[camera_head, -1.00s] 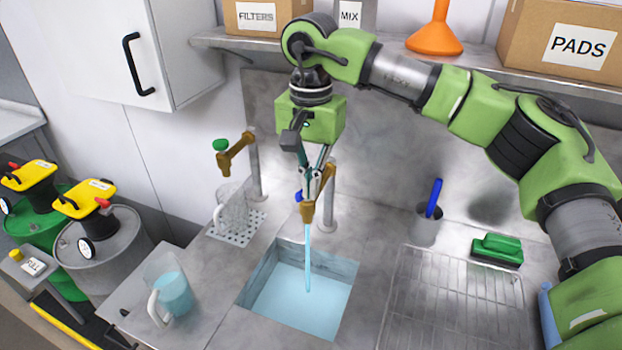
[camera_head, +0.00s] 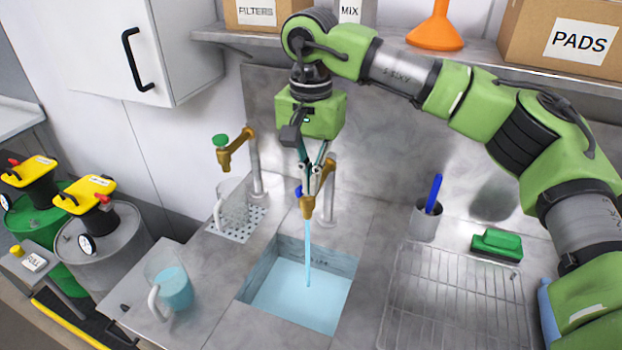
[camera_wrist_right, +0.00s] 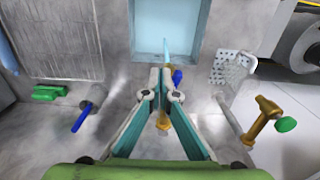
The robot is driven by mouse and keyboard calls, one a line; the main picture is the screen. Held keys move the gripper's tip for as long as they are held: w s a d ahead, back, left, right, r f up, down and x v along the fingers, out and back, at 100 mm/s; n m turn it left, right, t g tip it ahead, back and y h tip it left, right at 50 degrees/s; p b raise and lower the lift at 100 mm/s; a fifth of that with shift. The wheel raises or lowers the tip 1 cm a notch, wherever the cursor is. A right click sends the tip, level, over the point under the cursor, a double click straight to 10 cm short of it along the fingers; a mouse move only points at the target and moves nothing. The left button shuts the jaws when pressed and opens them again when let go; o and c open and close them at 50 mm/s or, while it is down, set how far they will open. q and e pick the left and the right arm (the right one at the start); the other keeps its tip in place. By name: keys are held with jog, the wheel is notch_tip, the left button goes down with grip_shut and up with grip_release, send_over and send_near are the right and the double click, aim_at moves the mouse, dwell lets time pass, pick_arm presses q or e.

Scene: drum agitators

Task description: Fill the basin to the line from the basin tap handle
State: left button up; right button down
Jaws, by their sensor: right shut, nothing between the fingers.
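The basin (camera_head: 262,264) is set in the steel counter and holds light blue water; the fill line cannot be made out. A brass tap (camera_head: 309,207) on a steel post runs a thin blue stream into it. The blue tap handle (camera_head: 298,191) sits beside the tap body and also shows in the right wrist view (camera_wrist_right: 177,77). My right gripper (camera_head: 308,190) is shut and empty, pointing down right at the tap, close to the blue handle; I cannot tell if it touches. My left gripper is not in view.
A brass tap with a green handle (camera_head: 220,140) stands left, over a clear jug (camera_head: 233,205) on a grate. Another jug (camera_head: 172,285) holds blue liquid. A wire rack (camera_head: 455,300), green brush (camera_head: 497,243) and cup (camera_head: 424,222) are right. A shelf (camera_head: 450,70) runs above.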

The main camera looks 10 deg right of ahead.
jog(key=shift+f, duration=0.15)
notch_tip(320, 180, down, 3)
jog(key=shift+r+b, duration=0.1)
jog(key=shift+b, duration=0.9)
dwell(6.1)
